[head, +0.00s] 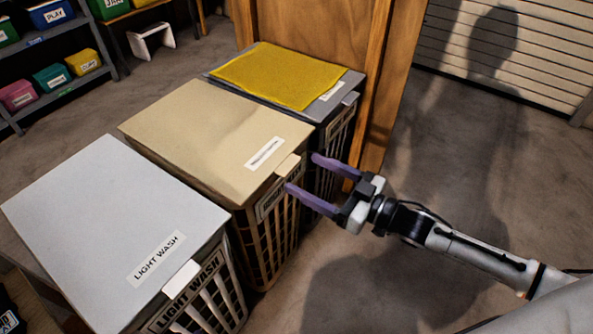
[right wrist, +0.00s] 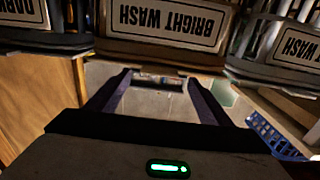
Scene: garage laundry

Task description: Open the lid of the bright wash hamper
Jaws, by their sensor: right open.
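The bright wash hamper is the beige middle one of three; its lid (head: 215,135) lies flat and closed. A pale tab (head: 288,166) sticks out from the lid's front edge. In the right wrist view its BRIGHT WASH label (right wrist: 168,22) shows upside down and close at the top. My right gripper (head: 302,173) is open and empty, its two purple fingers pointing at the hamper's front near the tab. The fingers also show in the right wrist view (right wrist: 155,90). I cannot tell whether they touch the tab. My left gripper is not in view.
The light wash hamper (head: 115,225) stands at the near left, closed. A dark hamper (head: 345,85) behind has a yellow cloth (head: 282,75) on its lid. A wooden panel (head: 320,30) stands behind it. Shelves with bins (head: 50,75) are at far left. Floor is open at right.

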